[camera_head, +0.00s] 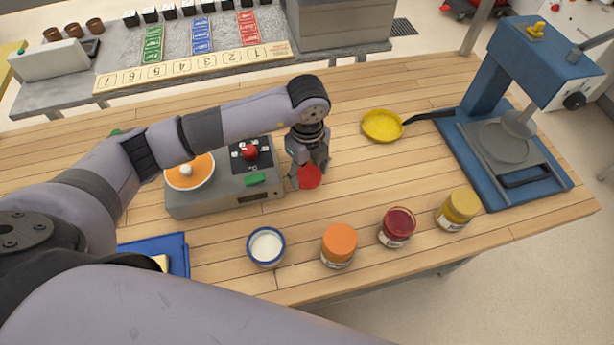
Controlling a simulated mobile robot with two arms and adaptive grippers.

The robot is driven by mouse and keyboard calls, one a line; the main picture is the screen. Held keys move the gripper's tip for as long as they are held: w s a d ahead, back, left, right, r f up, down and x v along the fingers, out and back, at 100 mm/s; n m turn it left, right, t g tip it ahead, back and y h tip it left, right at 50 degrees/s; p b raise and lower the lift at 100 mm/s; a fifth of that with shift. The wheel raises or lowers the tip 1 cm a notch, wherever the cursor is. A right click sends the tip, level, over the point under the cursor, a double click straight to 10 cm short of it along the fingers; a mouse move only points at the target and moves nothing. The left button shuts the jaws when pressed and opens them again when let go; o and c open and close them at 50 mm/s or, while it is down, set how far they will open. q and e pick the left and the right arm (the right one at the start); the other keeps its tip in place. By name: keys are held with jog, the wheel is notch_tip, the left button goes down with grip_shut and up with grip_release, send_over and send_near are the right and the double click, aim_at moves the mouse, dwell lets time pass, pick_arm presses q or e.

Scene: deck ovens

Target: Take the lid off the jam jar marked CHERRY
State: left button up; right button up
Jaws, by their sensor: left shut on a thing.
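My left gripper (308,165) is shut on a red disc-shaped lid (310,177), which it holds tilted beside the grey machine's right end. I cannot tell whether the lid touches the table. A jar with dark red contents (397,228) stands upright at the table's front; its top looks open, with dark red jam showing. An orange-topped jar (339,245) stands to its left and a yellow-topped jar (458,209) to its right. The jar labels are too small to read. My right gripper is out of view.
A white bowl with a blue rim (266,247) stands left of the jars. A grey machine (215,197) sits behind it. A yellow pan (383,126) and a blue press (485,90) stand at the right. The wooden table (345,190) is clear between pan and jars.

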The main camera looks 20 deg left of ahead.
aim_at(308, 175)
pick_arm(q)
notch_tip(308, 175, down, 4)
jog(key=shift+f+p, duration=0.1)
jog(key=shift+p, duration=0.4)
jog(key=shift+f, duration=0.15)
jog(key=shift+f, duration=0.25)
jog(key=o, duration=1.3)
jog(key=shift+r, duration=0.1)
